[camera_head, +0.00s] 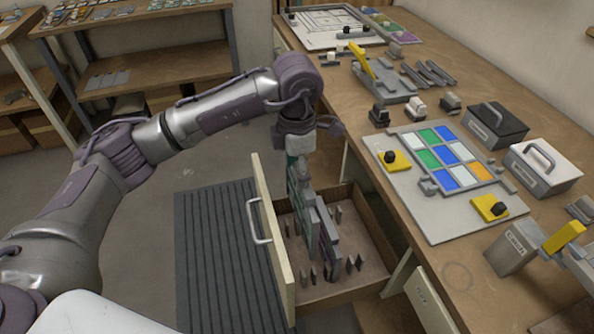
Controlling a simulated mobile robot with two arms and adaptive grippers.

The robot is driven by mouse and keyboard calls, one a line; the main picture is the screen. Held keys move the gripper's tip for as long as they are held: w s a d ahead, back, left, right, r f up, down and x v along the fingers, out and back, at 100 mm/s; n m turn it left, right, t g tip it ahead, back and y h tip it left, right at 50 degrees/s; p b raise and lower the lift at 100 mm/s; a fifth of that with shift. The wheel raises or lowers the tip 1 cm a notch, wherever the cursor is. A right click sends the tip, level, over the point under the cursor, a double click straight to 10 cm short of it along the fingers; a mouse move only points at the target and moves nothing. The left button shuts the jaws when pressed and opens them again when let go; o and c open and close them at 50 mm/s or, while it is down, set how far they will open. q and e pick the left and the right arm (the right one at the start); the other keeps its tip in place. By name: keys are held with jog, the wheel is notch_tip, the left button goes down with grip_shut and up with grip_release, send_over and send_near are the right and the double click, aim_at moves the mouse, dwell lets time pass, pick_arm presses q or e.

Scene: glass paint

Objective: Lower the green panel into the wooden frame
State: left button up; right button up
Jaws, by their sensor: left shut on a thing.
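My left gripper (297,154) points down over the open drawer and is shut on the top of a greenish panel (293,166). The panel stands upright at the drawer's front side, and its lower part is hard to tell from the other upright panels. A grey-edged frame (422,181) lies on a pale board on the workbench, to the right of the gripper. It holds blue, green, white and orange panes in a grid. I cannot tell whether it is wooden. My right gripper is not in view.
The open drawer (347,285) holds grey upright panels (329,245) and small dividers. Its pale front (269,232) stands close to my gripper. Yellow clamps (394,161) sit at the board's corners. Dark and white handled blocks (543,166) stand to the right.

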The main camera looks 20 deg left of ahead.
pick_arm(q)
jog(key=shift+r+p, duration=1.95)
jog(key=shift+r, duration=2)
